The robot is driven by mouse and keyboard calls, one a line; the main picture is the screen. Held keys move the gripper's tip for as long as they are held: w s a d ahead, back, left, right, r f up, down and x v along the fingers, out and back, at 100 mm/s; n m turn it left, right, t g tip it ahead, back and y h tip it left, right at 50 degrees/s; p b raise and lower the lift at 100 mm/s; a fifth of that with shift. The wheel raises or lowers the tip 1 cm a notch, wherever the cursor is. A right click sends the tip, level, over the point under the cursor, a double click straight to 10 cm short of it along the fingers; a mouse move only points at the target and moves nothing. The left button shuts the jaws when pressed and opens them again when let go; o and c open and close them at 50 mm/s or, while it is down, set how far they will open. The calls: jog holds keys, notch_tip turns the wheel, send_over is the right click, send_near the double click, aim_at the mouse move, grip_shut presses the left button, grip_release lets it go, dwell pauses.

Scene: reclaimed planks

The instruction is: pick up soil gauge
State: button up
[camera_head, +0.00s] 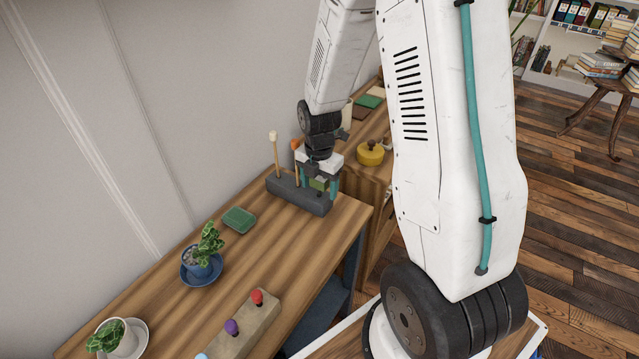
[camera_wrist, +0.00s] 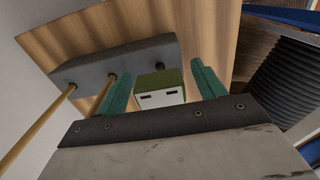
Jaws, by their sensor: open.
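The soil gauge (camera_head: 319,184) has a boxy olive-green head and stands in the dark grey holder block (camera_head: 288,196) on the wooden table. In the wrist view its green head (camera_wrist: 160,82) shows a white face with two dark slots. The holder (camera_wrist: 112,62) lies behind it. My gripper (camera_head: 320,190) is over the right end of the holder, pointing down. Its teal fingers (camera_wrist: 160,70) are open, one on each side of the gauge head, with visible gaps in the wrist view. The gauge's lower part is hidden.
Two wooden-handled tools stand in the holder, one with a pale tip (camera_head: 273,137). A green dish (camera_head: 239,220), a potted plant (camera_head: 205,243) and a block with coloured knobs (camera_head: 240,328) are nearer. A yellow lidded pot (camera_head: 370,154) stands beyond. The wall borders the table's left side.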

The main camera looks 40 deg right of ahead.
jog(key=c, duration=1.1)
jog(key=shift+o, duration=0.2)
jog(key=shift+r, duration=0.1)
notch_tip(320, 180, up, 16)
dwell(0.3)
